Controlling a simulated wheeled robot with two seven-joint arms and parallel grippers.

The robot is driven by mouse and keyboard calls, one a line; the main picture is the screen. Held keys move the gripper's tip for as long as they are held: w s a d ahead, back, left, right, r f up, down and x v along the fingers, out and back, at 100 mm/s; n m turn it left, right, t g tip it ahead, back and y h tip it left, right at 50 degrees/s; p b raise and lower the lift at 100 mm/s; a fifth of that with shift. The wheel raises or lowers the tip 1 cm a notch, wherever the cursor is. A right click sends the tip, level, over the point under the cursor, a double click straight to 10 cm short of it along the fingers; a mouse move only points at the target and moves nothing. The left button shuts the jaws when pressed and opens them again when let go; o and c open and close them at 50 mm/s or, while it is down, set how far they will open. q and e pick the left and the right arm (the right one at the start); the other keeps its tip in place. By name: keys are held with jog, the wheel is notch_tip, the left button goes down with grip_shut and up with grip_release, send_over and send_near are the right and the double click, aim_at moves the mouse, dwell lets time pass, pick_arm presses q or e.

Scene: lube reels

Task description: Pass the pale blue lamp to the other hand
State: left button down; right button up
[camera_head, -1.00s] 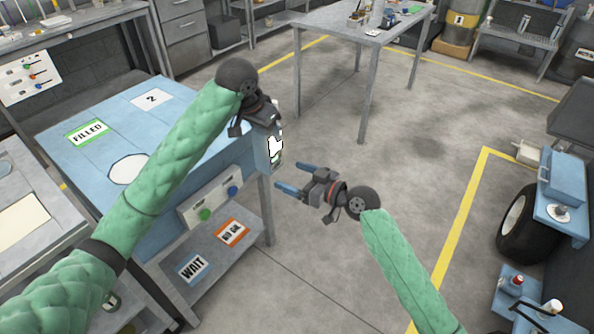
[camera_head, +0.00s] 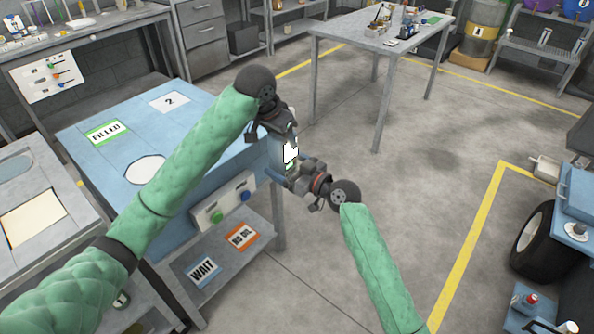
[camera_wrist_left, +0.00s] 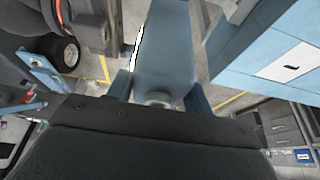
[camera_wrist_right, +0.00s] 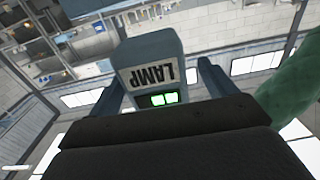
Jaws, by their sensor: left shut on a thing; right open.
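The pale blue lamp (camera_head: 277,154) hangs below my left gripper (camera_head: 279,138), which is shut on its upper part. Its lit white face shows in the head view, and its long body shows in the left wrist view (camera_wrist_left: 172,45). In the right wrist view the lamp (camera_wrist_right: 148,52) shows a LAMP label and a small green lit window. My right gripper (camera_head: 284,172) is open at the lamp's lower part. Its two fingers stand on either side of the lamp in the right wrist view; contact cannot be told.
A blue-topped bench (camera_head: 95,160) with FILLED and 2 labels stands left of the grippers. Its lower shelf (camera_head: 215,258) has WAIT and NO OIL signs. A grey table (camera_head: 350,32) stands at the back. Open floor (camera_head: 430,150) lies to the right.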

aim_at(276, 160)
jog(key=shift+x, duration=1.65)
jog(key=c, duration=1.3)
pick_arm(q)
jog(key=c, duration=0.5)
grip_release()
pick_arm(e)
jog(key=shift+c, duration=0.2)
